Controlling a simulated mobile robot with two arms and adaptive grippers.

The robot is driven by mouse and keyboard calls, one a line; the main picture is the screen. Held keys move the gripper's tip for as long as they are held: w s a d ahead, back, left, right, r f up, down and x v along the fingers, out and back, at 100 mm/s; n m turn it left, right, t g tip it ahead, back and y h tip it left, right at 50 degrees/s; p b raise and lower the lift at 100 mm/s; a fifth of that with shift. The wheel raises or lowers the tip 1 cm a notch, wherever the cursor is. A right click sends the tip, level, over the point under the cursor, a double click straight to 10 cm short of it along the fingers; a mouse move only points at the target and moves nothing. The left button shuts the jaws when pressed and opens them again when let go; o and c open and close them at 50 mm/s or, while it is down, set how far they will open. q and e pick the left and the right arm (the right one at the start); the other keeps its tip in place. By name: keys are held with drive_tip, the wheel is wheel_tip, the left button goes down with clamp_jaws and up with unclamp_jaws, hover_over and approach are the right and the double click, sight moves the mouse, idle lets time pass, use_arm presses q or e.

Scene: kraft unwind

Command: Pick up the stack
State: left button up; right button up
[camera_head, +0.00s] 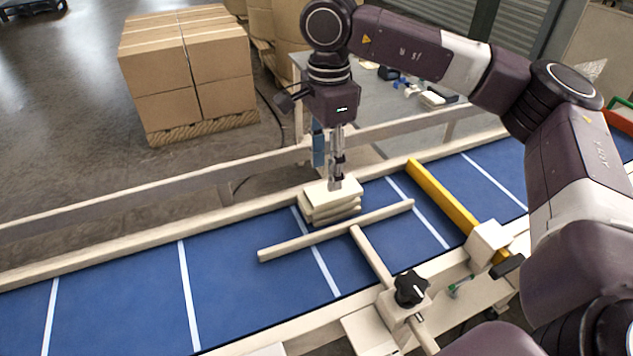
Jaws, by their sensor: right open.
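The stack (331,208) is several flat, cream-coloured pieces piled a little unevenly on the blue conveyor belt (235,273), close to its far rail. My right gripper (335,183) comes down from above with its fingers at the top of the stack. Its jaws are open, and the fingertips partly cover the top piece. I cannot tell whether they touch it. My left gripper is not in view.
A wooden T-shaped guide (337,231) lies across the belt just in front of the stack, with a black knob (410,289) on its mount. A yellow bar (443,197) stands to the right. Cardboard boxes (187,70) sit on a pallet behind. The belt's left side is clear.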

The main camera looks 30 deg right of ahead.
sight(329, 194)
drive_tip(key=shift+s+f, duration=0.15)
drive_tip(key=shift+f, duration=0.25)
drive_tip(key=shift+s+d+f+p, duration=0.1)
drive_tip(key=shift+s+f+p, duration=0.1)
drive_tip(key=shift+f+p, duration=0.35)
drive_tip(key=shift+s+d+f+p, duration=0.1)
drive_tip(key=shift+s+f+p, duration=0.05)
drive_tip(key=shift+f+p, duration=0.4)
drive_tip(key=f, duration=0.2)
drive_tip(key=f+p, duration=0.1)
drive_tip(key=shift+w+d+f, duration=0.15)
drive_tip(key=shift+w+f, duration=0.05)
drive_tip(key=shift+f, duration=0.5)
drive_tip(key=c, duration=0.9)
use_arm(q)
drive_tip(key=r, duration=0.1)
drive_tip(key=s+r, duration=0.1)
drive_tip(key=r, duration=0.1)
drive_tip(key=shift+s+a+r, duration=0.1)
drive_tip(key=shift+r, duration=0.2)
use_arm(e)
drive_tip(key=shift+r, duration=0.1)
